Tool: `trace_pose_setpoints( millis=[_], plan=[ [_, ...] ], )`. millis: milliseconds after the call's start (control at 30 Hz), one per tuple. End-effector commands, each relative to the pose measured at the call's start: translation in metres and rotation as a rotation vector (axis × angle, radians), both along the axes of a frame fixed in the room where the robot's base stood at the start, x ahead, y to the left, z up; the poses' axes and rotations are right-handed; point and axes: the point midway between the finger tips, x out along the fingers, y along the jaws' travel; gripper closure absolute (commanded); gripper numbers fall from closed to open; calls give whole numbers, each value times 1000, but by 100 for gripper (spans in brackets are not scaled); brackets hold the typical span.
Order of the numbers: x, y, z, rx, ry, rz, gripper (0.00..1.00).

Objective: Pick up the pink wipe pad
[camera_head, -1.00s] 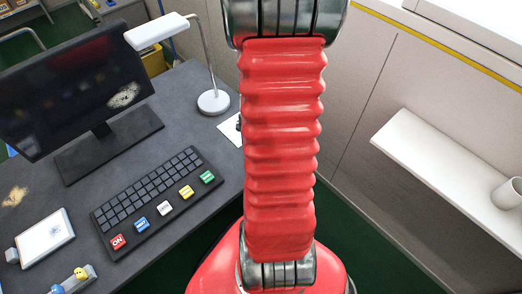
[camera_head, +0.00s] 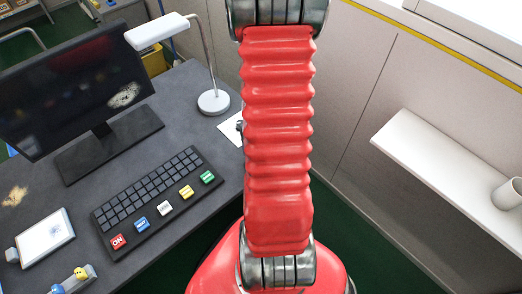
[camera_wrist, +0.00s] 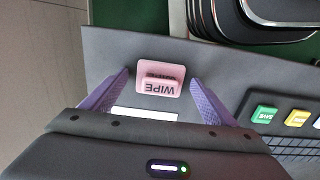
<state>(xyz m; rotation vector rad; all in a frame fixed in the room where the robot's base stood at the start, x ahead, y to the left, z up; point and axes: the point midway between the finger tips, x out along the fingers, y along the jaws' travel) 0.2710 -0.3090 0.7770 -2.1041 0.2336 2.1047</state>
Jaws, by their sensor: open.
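The pink wipe pad (camera_wrist: 159,78) lies on the grey desk (camera_wrist: 112,42) in the wrist view, a small pink block marked WIPE. My gripper (camera_wrist: 158,80) is open, with one purple finger on each side of the pad in the picture. Clear gaps show between the pad and both fingers, and I cannot tell how high the gripper is above it. In the head view my red arm stands in front, and neither the pad nor the gripper can be made out.
A keyboard with coloured keys (camera_head: 160,205) lies on the desk, and its corner shows at right in the wrist view. A lamp (camera_head: 213,102), a monitor (camera_head: 80,85) and a white sheet (camera_head: 230,128) are nearby. A shelf with a white cup (camera_head: 507,193) is at right.

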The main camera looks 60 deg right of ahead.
Motion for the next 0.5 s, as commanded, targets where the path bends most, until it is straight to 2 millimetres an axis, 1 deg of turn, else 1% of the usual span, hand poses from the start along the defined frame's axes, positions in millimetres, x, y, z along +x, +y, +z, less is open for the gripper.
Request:
trace_pose_setpoints(
  millis=[333, 500],
  plan=[
    [0, 0, 0, 0, 0, 0, 20],
    [0, 0, 0, 0, 0, -1, 31]
  ],
)
